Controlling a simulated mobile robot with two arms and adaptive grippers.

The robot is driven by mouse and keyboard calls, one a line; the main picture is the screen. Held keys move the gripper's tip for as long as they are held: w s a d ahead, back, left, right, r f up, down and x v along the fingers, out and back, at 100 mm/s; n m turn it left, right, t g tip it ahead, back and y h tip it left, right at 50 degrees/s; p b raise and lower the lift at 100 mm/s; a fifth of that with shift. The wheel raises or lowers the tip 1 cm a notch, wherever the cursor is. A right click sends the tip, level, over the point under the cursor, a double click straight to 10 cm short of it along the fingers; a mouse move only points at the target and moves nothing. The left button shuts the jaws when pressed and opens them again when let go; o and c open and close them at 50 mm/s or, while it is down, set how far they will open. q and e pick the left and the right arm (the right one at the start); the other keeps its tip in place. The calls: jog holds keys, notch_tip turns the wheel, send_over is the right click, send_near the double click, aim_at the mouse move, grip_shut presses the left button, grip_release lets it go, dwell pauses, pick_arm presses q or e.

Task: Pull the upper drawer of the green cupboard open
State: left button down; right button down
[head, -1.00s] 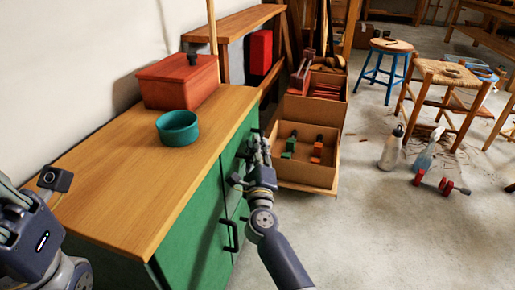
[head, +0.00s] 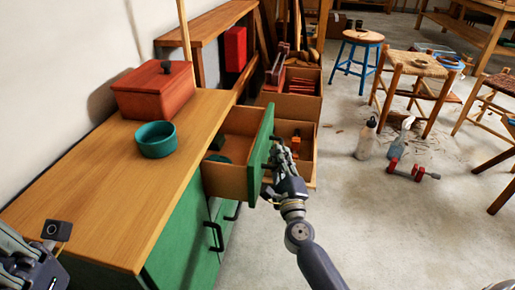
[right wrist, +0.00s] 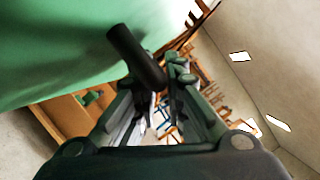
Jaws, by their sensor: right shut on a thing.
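The green cupboard (head: 180,240) stands along the wall under a wooden top. Its upper drawer (head: 228,178) is pulled well out, with a green front (head: 261,150) and a wooden box body. A dark green thing lies inside it. My right gripper (head: 273,165) is at the outer face of the drawer front. In the right wrist view, a black bar handle (right wrist: 137,58) runs in between the fingers (right wrist: 152,100), and the gripper is shut on it. My left gripper (head: 45,255) is at the lower left, only partly in frame, apart from the cupboard; its fingers are unclear.
A red box (head: 155,92) and a teal bowl (head: 155,139) stand on the cupboard top. Open crates (head: 305,152) stand just beyond the drawer. Stools (head: 356,58), bottles (head: 367,138) and a red-wheeled thing (head: 413,171) are on the right. The near right floor is clear.

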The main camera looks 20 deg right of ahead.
jog(key=s+d, duration=0.4)
jog(key=d, duration=0.2)
jog(key=shift+s+f, duration=0.1)
jog(key=c, duration=1.9)
grip_release()
jog(key=v, duration=1.2)
